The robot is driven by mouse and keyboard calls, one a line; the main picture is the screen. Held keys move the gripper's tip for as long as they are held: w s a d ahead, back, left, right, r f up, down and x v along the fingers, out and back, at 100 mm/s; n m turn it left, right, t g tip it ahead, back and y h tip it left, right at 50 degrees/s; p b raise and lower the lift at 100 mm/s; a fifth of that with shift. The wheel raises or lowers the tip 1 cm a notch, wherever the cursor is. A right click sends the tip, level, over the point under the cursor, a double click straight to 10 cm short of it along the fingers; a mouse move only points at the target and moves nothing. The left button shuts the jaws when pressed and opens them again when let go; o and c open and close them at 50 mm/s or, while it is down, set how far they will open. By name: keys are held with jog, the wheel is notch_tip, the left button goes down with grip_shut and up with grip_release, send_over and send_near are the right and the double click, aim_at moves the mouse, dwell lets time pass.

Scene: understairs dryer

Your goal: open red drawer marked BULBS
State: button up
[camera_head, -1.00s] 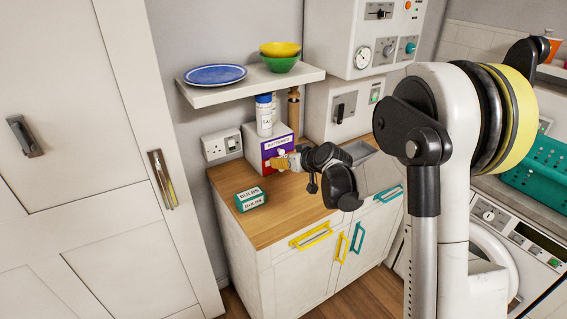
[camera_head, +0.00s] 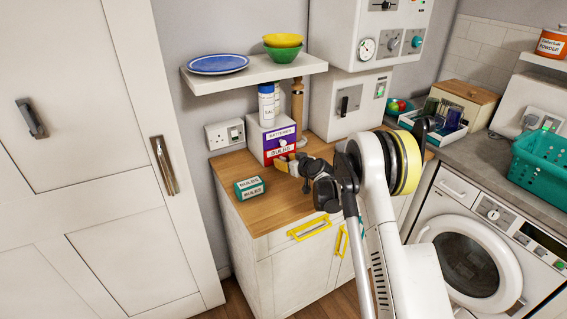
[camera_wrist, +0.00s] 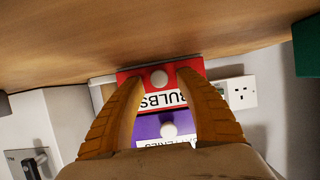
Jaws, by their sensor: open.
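A small white drawer box (camera_head: 254,143) stands on the wooden worktop against the wall. Its upper drawer is purple (camera_head: 280,140) and marked BATTERIES. Its lower drawer is red (camera_head: 281,152) and marked BULBS, and looks shut. The wrist view shows the box upside down, with the red drawer (camera_wrist: 145,69) above the purple drawer (camera_wrist: 150,127). My gripper (camera_head: 287,163) is open just in front of the red drawer. In the wrist view its orange fingers (camera_wrist: 160,80) stand either side of the red drawer's white round knob (camera_wrist: 159,78). I cannot tell whether they touch it.
A green BULBS carton (camera_head: 250,188) lies on the worktop (camera_head: 285,204) to the left. White bottles (camera_head: 266,104) stand on the drawer box. A shelf (camera_head: 220,82) with a blue plate and bowls hangs above. A tall white door is at left.

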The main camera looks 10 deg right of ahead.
aim_at(300, 184)
jog(key=shift+x, duration=0.8)
grip_shut()
jog(key=s+d, duration=0.1)
jog(key=s, duration=0.3)
jog(key=s+d+b, duration=0.1)
jog(key=s, duration=0.3)
jog(key=s+d+b, duration=0.1)
jog(key=s+d, duration=0.1)
jog(key=s, duration=0.1)
jog(key=shift+s, duration=0.4)
grip_release()
